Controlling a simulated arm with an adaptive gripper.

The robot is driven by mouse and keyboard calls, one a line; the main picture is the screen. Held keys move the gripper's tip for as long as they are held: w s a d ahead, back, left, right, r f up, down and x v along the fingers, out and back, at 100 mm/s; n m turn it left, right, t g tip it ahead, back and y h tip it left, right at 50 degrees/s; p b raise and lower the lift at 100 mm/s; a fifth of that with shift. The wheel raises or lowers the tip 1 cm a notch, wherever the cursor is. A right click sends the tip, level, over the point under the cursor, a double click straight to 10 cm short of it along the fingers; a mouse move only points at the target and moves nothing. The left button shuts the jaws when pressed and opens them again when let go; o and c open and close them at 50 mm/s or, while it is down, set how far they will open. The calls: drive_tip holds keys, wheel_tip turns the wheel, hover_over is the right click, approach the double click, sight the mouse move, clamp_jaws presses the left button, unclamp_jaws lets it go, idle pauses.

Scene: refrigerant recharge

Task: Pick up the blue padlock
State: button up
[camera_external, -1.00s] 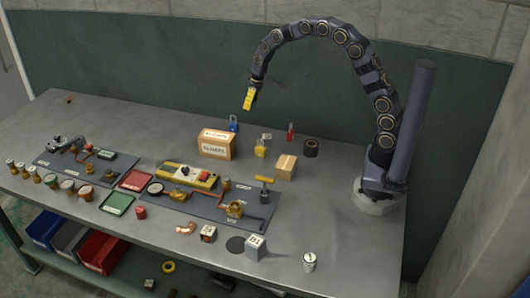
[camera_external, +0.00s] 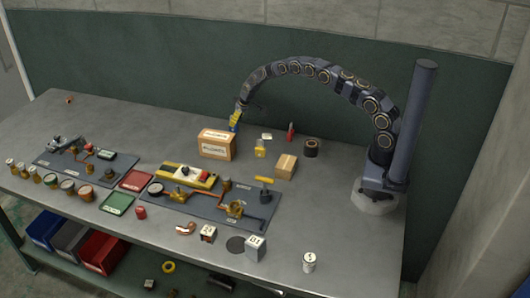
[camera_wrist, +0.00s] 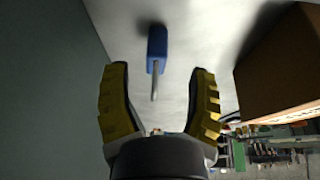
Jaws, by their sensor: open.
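The blue padlock (camera_wrist: 157,40) stands on the table, with its shackle pointing toward my gripper in the wrist view. In the external view the padlock (camera_external: 233,127) shows only in small part, behind the cardboard box and below my gripper (camera_external: 236,116).
A cardboard box (camera_external: 215,145) stands close beside the padlock and fills the right of the wrist view (camera_wrist: 280,70). A green wall (camera_external: 150,75) runs behind the table. A yellow padlock (camera_external: 260,150), a red padlock (camera_external: 291,132) and a smaller box (camera_external: 286,166) stand to the right.

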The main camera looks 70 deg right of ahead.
sight(234, 132)
drive_tip(key=shift+d+x, duration=0.2)
drive_tip(key=shift+x, duration=2.3)
drive_tip(key=shift+s, duration=0.2)
clamp_jaws()
